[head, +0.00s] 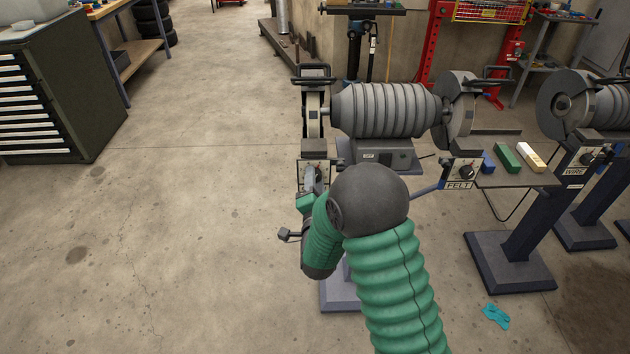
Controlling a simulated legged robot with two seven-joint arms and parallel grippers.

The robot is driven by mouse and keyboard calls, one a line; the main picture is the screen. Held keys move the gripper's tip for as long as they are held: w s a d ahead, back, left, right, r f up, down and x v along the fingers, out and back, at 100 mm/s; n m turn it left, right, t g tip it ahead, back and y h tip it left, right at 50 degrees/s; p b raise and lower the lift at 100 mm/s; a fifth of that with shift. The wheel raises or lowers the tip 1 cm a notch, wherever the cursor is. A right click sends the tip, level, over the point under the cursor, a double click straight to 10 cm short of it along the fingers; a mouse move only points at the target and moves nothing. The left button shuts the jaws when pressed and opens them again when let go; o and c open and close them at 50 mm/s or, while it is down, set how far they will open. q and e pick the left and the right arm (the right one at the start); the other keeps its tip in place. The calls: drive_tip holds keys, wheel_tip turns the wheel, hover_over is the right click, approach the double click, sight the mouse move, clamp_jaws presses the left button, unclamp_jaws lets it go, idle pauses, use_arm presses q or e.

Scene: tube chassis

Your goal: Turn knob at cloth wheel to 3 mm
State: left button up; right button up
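A bench polisher (385,110) with a grey ribbed motor stands on a pedestal, with a wheel at each end. The left wheel (313,108) has a small control panel (304,170) below it, with a dark dial just showing on it. The label of this panel is hidden, so I cannot read that it is the cloth one. The right panel (460,171) reads FELT and has a black knob. My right gripper (311,179) is in front of the left panel and covers most of its knob. I cannot tell whether it touches or grips the knob. My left gripper is not in view.
Green and white bars (507,157) lie on a shelf right of the FELT panel. A second machine with a WIRE panel (576,160) stands further right. A teal cloth (496,316) lies on the floor. A drawer cabinet (55,90) is at the left; the floor between is clear.

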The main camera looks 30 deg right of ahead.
drive_tip(key=shift+f, duration=0.1)
clamp_jaws()
drive_tip(key=shift+n, duration=0.4)
drive_tip(key=shift+a+n+p, duration=0.1)
drive_tip(key=shift+n+p, duration=0.75)
drive_tip(key=shift+n, duration=6.05)
drive_tip(key=shift+f, duration=0.1)
drive_tip(key=o, duration=0.6)
unclamp_jaws()
